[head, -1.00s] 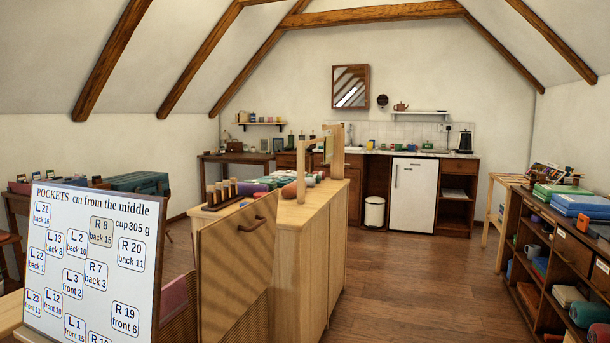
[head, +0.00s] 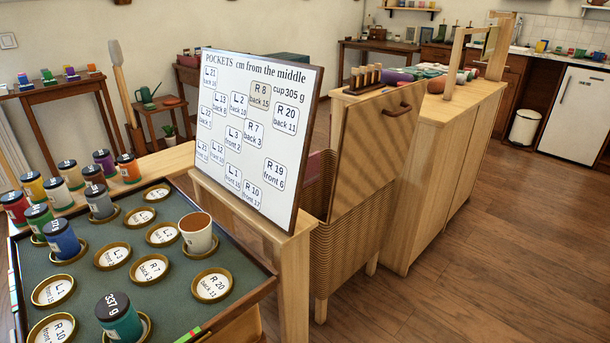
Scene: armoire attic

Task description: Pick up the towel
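I cannot single out a towel for certain. A pink item (head: 317,166) shows partly inside the ribbed wicker hamper (head: 345,243), behind the white board; it may be cloth, but most of it is hidden. The hamper's wooden lid (head: 377,145) stands raised, with a dark handle. A purple rolled item (head: 396,76) lies on the light wooden cabinet (head: 445,150); I cannot tell whether it is cloth. Neither of my grippers shows in the head view.
A tray table (head: 225,262) at front left holds several labelled jars, a cup (head: 198,232) and round labelled pockets. A white board (head: 256,140) stands at its far side. Wooden floor (head: 500,265) is clear to the right. A white bin (head: 524,127) stands farther back.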

